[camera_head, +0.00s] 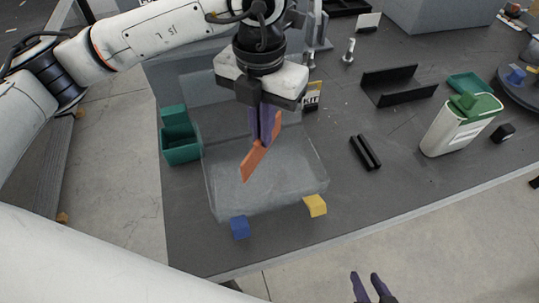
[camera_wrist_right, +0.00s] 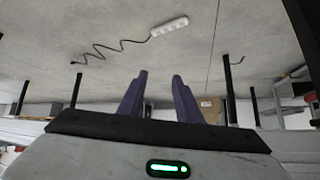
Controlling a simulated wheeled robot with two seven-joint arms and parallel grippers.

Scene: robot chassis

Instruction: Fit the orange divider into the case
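The orange divider (camera_head: 252,162) is a flat plate, tilted, in the purple fingers of my left gripper (camera_head: 264,136). The gripper points down and is shut on it. The case (camera_head: 295,178) is a clear box with a blue latch (camera_head: 240,228) and a yellow latch (camera_head: 315,206) on its front edge. The divider is over the case's middle in the head view; I cannot tell whether its lower end is inside or above. My right gripper (camera_head: 371,287) is low at the bottom edge, away from the table. In the right wrist view its fingers (camera_wrist_right: 157,98) are apart and empty.
Teal bins (camera_head: 181,145) stand left of the case. A black bar (camera_head: 365,152), a black channel (camera_head: 400,93) and a white container with a green lid (camera_head: 459,124) are to the right. The table (camera_head: 380,195) is clear along its front right.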

